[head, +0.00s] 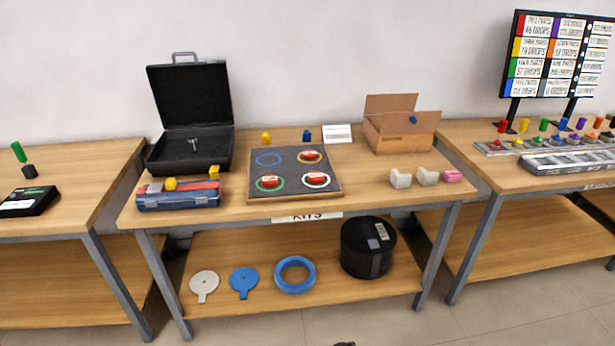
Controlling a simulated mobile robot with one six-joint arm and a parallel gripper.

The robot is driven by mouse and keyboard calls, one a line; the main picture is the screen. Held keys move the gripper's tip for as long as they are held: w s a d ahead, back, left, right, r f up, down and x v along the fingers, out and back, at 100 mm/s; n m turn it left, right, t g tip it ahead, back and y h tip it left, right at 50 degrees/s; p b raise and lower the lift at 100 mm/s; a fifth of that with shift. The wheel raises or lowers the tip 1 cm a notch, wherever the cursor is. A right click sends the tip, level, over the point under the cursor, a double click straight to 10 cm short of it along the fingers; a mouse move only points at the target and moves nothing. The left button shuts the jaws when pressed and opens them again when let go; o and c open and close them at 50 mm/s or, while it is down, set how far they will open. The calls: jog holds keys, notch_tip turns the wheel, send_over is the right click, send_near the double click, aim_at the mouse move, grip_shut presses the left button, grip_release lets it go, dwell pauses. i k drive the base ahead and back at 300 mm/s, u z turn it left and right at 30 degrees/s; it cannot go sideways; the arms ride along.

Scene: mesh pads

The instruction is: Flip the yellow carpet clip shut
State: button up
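I cannot tell for sure which thing is the yellow carpet clip. A small yellow piece (266,137) stands at the back of the middle table, behind the dark square board. Another yellow piece (170,184) lies on top of the blue case, and a yellow-orange piece (214,172) sits at that case's right end. All are too small to show whether a clip is open or shut. My gripper does not show clearly; only a small dark shape cuts into the bottom edge.
The dark board (290,172) has coloured rings with red pieces. An open black case (190,140), a blue case (178,202) and an open cardboard box (400,135) stand around it. Grey and pink blocks lie front right. A black drum (367,262) is on the lower shelf.

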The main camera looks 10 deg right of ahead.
aim_at(266, 140)
jog(key=k, duration=0.25)
jog(key=i, duration=0.9)
jog(key=z, duration=1.05)
